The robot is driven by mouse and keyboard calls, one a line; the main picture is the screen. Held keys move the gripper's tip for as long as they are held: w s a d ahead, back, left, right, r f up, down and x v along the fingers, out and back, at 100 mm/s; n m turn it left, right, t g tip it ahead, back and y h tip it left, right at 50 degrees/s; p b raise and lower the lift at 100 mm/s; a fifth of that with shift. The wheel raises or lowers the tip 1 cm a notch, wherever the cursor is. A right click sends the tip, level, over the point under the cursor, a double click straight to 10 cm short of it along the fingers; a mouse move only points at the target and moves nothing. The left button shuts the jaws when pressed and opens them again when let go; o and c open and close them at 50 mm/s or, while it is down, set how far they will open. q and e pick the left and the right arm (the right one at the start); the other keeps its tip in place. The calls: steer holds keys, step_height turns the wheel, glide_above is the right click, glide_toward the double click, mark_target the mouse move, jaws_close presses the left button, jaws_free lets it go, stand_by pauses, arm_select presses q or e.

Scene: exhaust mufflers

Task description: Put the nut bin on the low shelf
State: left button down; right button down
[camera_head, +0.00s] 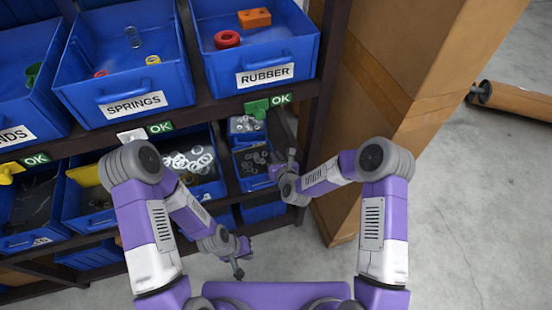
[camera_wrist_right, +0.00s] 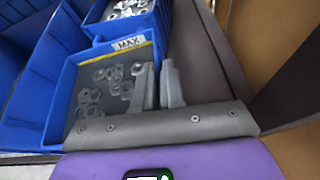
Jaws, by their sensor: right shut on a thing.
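The nut bin (camera_wrist_right: 88,68) is a small blue open bin with loose grey nuts inside and a MAX mark on its far inner wall. In the head view it (camera_head: 237,164) is in the shelf opening below the RUBBER bin. My right gripper (camera_wrist_right: 157,78) is shut on the nut bin's right side wall, with a finger on either side of it. It also shows in the head view (camera_head: 278,170). I cannot tell whether the bin's base touches the shelf. My left gripper (camera_head: 241,260) hangs low in front of the rack; its finger opening is unclear.
Another small bin of grey parts (camera_head: 243,126) stands behind the nut bin. A bin of washers (camera_head: 206,188) is to its left. The RUBBER bin (camera_head: 270,55) and SPRINGS bin (camera_head: 110,85) are above. A rack post and cardboard box (camera_head: 400,75) close off the right side.

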steer(key=c, duration=1.7)
jaws_free()
steer(key=shift+f, duration=0.1)
steer(key=o, duration=0.5)
steer(key=shift+r, duration=0.2)
steer(key=p+v, duration=0.3)
steer(key=v, duration=0.9)
steer(key=s+d+f+n+g, duration=0.2)
steer(key=s+f+n+g, duration=0.2)
steer(key=n, duration=0.6)
steer(key=s+d+f+n+g, duration=0.2)
steer(key=s+f+n+g, duration=0.2)
steer(key=s+n, duration=0.5)
steer(key=s+d+f+n+g, duration=0.2)
steer(key=s+f+n+g, duration=0.2)
steer(key=s+n, duration=0.3)
steer(key=shift+s+d+f+n, duration=0.1)
steer(key=shift+f+n, duration=0.2)
steer(key=shift+n, duration=0.9)
steer(key=shift+s+f+n, duration=0.1)
steer(key=shift+f+n, duration=0.15)
steer(key=shift+n, duration=0.95)
